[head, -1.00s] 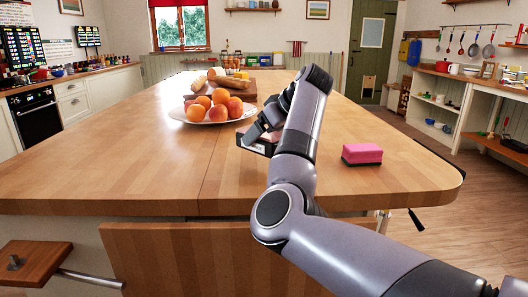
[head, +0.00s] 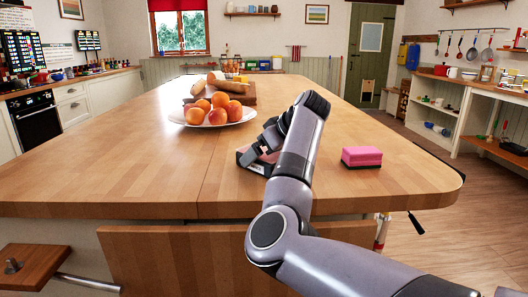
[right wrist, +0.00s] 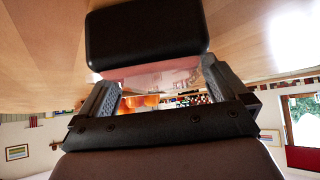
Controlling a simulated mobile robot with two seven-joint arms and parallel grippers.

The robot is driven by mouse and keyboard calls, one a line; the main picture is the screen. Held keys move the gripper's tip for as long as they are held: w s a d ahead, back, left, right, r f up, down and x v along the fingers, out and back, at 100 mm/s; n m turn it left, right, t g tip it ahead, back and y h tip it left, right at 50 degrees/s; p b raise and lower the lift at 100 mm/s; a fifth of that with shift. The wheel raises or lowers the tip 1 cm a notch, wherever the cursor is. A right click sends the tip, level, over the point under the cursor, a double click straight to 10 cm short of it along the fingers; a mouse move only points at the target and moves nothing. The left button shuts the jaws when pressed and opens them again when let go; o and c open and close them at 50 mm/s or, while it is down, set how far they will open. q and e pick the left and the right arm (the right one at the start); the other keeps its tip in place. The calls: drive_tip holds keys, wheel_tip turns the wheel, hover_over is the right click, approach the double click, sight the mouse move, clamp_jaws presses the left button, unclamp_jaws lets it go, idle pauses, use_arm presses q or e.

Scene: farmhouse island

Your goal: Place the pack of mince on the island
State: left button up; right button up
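The pack of mince (head: 265,156), a dark tray with a pink top, is at the island's near middle, low over or on the wood; I cannot tell whether it touches. The island (head: 110,175) has a broad, light wooden top. My right gripper (head: 262,150) is at the pack, partly hidden by my arm. In the right wrist view the pack's black tray (right wrist: 147,35) and pink face (right wrist: 152,74) sit between the two fingers (right wrist: 160,82), which appear shut on its sides. My left gripper is out of view.
Bread (head: 228,85) on a wooden board (head: 248,99) is farther back. A pink sponge (head: 361,156) lies to the right. The island's left side is clear.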

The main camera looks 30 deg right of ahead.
drive_tip(key=shift+s+d+r, duration=0.1)
drive_tip(key=shift+s+r, duration=0.1)
drive_tip(key=shift+r, duration=0.2)
drive_tip(key=p+v, duration=0.1)
drive_tip(key=v, duration=1)
drive_tip(key=shift+s, duration=0.1)
